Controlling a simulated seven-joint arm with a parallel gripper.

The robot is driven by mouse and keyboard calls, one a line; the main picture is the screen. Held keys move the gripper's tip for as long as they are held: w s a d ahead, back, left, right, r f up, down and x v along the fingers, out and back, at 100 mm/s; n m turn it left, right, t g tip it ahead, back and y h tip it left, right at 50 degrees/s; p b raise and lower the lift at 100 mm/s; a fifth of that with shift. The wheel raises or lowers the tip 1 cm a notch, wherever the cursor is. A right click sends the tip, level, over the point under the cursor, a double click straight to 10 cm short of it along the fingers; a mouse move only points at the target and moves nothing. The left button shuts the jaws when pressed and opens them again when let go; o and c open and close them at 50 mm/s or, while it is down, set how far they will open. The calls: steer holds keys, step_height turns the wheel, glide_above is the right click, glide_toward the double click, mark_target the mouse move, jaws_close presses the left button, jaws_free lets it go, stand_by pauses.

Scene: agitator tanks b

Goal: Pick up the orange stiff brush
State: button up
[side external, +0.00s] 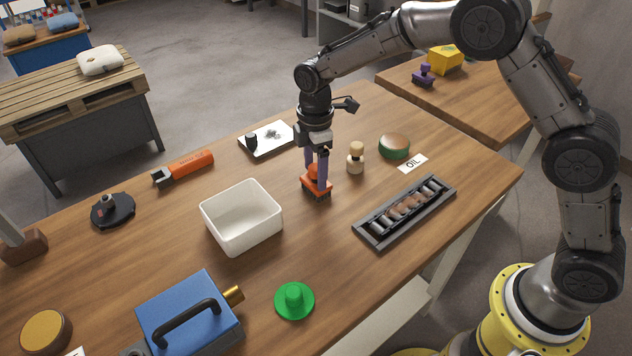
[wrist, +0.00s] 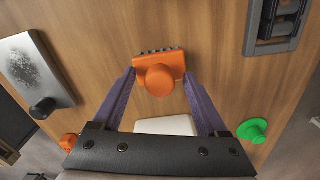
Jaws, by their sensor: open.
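The orange stiff brush (side external: 318,187) stands on the wooden table with its dark bristles down and its round knob up. My gripper (side external: 316,176) is pointed down right over it, with its purple fingers at either side of the knob. In the wrist view the brush (wrist: 159,76) lies between the tips of the open fingers (wrist: 158,82), its knob facing the camera. A gap shows between the knob and each finger there. I cannot tell whether a fingertip touches the brush body.
A white bin (side external: 241,218) stands left of the brush. A wooden peg-like figure (side external: 356,158) and a green-sided round tin (side external: 394,146) are close on the right. A grey tray of rollers (side external: 405,211) lies front right. A green knobbed disc (side external: 294,300) is nearer the front.

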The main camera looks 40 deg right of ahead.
mark_target(316, 167)
jaws_close()
steer(key=shift+r, duration=0.15)
stand_by(0.4)
steer(key=shift+r, duration=0.5)
step_height(316, 167, up, 2)
steer(key=shift+r, duration=0.2)
steer(key=s+d+r, duration=0.3)
steer(key=s+r, duration=0.6)
steer(key=s, duration=0.4)
steer(key=shift+s+d+r, duration=0.2)
steer(key=shift+s+d, duration=0.05)
steer(key=shift+s, duration=0.05)
